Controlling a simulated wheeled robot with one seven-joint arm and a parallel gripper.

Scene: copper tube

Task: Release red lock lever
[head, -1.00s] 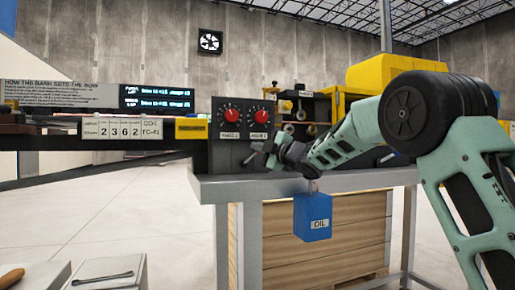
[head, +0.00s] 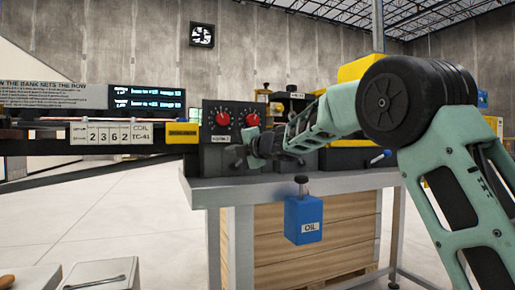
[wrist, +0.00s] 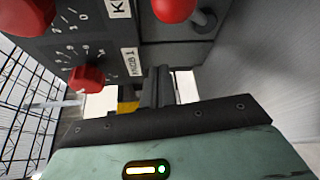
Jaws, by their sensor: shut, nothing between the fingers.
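The red lock lever shows in the wrist view as a red ball (wrist: 175,8) on a dark stem at the top, beside the control panel's face; the frame edge cuts it off. I cannot make it out in the head view, where my arm covers the panel's lower part. My gripper (wrist: 158,72) is shut and empty, its dark fingers pointing toward the panel, below the ball and apart from it in the picture. In the head view my gripper (head: 236,158) is in front of the panel's lower part, below the red knobs.
The dark control panel (head: 212,110) carries two red knobs (head: 222,119), one labelled KNOB 1 in the wrist view (wrist: 86,79). A blue OIL can (head: 305,220) is at the grey bench's (head: 205,187) front edge.

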